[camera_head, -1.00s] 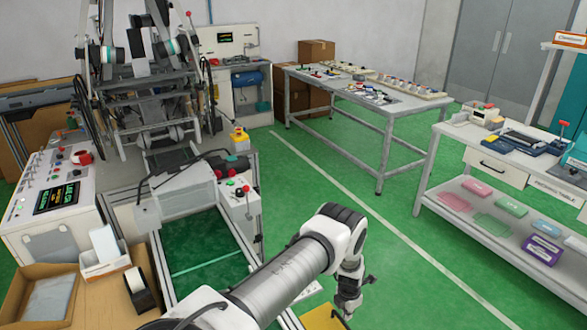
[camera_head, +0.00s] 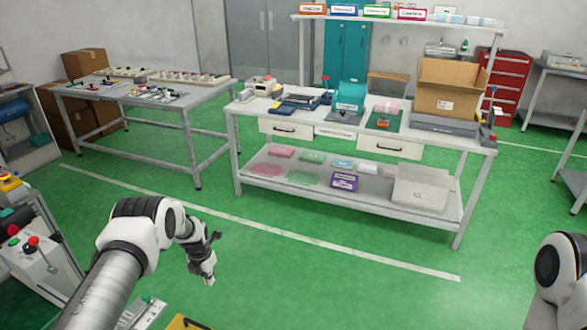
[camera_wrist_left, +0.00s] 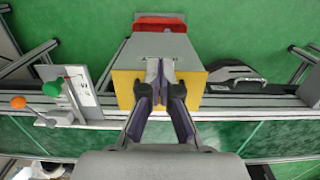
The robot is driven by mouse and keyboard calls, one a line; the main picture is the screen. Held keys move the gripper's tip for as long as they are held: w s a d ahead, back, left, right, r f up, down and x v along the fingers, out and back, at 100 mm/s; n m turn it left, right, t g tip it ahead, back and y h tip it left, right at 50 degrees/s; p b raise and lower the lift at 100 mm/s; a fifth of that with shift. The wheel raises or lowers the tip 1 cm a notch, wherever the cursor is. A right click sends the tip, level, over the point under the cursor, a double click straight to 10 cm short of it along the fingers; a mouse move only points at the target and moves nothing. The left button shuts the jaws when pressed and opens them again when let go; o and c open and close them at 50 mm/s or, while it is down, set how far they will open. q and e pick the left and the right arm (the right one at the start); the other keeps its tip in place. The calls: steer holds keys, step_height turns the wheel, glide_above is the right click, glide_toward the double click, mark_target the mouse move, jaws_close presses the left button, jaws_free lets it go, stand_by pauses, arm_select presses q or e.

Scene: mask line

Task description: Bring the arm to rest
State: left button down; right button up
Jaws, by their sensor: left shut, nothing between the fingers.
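My left arm (camera_head: 105,275) comes in from the lower left of the head view and is bent at the elbow. Its gripper (camera_head: 207,278) hangs downward, over the green floor in the picture. In the left wrist view the two dark fingers (camera_wrist_left: 160,85) are together with nothing between them. Beneath them are a yellow plate (camera_wrist_left: 125,88) and a grey box (camera_wrist_left: 160,45) with a red part (camera_wrist_left: 160,23). I cannot tell how far above these the fingers are. Part of my right arm (camera_head: 560,270) shows at the right edge; its gripper is out of view.
A white packing table (camera_head: 345,200) with a cardboard box (camera_head: 448,88) stands ahead. A grey workbench (camera_head: 190,100) with small parts is at the left. A control box (camera_head: 40,265) with red and green buttons is at the lower left. The green floor between is clear.

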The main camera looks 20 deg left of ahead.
arm_select(q)
steer(key=s+d+f+m+g+b, duration=0.2)
steer(key=s+d+f+b, duration=0.15)
steer(key=s+d, duration=0.5)
steer(key=s+d+f+m, duration=0.1)
steer(key=s+d+m, duration=0.2)
steer(key=s+m, duration=0.1)
steer(key=s+d+f+m, duration=0.1)
steer(key=s+d+m, duration=0.2)
steer(key=s, duration=0.4)
steer(key=s+d+f+m+g+b, duration=0.1)
steer(key=s+d+m, duration=0.3)
steer(key=s, duration=0.2)
steer(key=shift+s+d+f+m, duration=0.1)
steer(key=shift+s+d+m, duration=0.1)
steer(key=shift+d+m, duration=0.1)
steer(key=s+r+m+t, duration=0.1)
steer(key=s+m, duration=0.4)
steer(key=m, duration=0.5)
steer(key=s+d+r+m+t, duration=0.1)
steer(key=s+r+m, duration=0.3)
steer(key=m, duration=0.6)
steer(key=shift+s+d+r+m, duration=0.15)
steer(key=shift+s+m, duration=0.25)
steer(key=shift+s, duration=0.4)
